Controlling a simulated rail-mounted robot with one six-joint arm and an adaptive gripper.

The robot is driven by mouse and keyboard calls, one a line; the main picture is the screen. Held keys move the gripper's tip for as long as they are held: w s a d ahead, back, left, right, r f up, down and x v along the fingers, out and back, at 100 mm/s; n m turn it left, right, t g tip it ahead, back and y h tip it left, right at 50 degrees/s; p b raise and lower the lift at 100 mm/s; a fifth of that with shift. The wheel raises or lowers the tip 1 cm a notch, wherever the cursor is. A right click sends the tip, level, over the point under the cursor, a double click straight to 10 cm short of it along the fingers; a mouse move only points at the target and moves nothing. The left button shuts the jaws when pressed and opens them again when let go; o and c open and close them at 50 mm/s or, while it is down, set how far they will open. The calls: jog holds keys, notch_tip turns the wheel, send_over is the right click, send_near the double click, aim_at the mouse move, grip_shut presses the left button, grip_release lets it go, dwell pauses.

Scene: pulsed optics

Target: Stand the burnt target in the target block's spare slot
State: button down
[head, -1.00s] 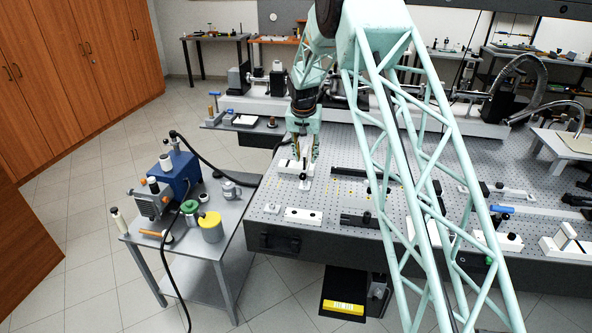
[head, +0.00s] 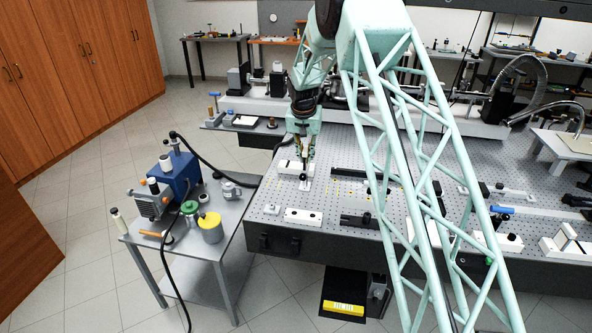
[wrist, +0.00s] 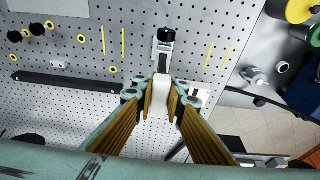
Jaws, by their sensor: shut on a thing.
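My gripper (head: 306,157) points down over the near left part of the optical table. In the wrist view its fingers (wrist: 163,98) are closed on a narrow white piece (wrist: 160,92). No burn mark shows on the visible side, so I cannot tell whether it is the burnt target. In the head view a low white block (head: 287,165) sits at the fingertips, partly hidden. Another long white block (head: 303,216) with dark spots lies near the table's front edge. I cannot make out which block has the spare slot.
A black-topped post mount (head: 303,176) stands just in front of my gripper; it also shows in the wrist view (wrist: 165,37). A black bar (wrist: 65,82) lies on the perforated table (head: 262,195). A cart (head: 237,248) with a blue unit (head: 177,172) stands left.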

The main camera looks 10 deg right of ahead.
jog(key=shift+r, duration=0.25)
jog(key=shift+r, duration=0.35)
jog(key=shift+r, duration=0.1)
jog(key=shift+r, duration=0.25)
jog(key=shift+p, duration=0.3)
jog(key=shift+r+p, duration=0.75)
jog(key=shift+r, duration=1.75)
jog(key=shift+r, duration=0.1)
jog(key=shift+r+p, duration=0.65)
jog(key=shift+r, duration=1.2)
jog(key=shift+w+f, duration=0.1)
jog(key=shift+w, duration=0.1)
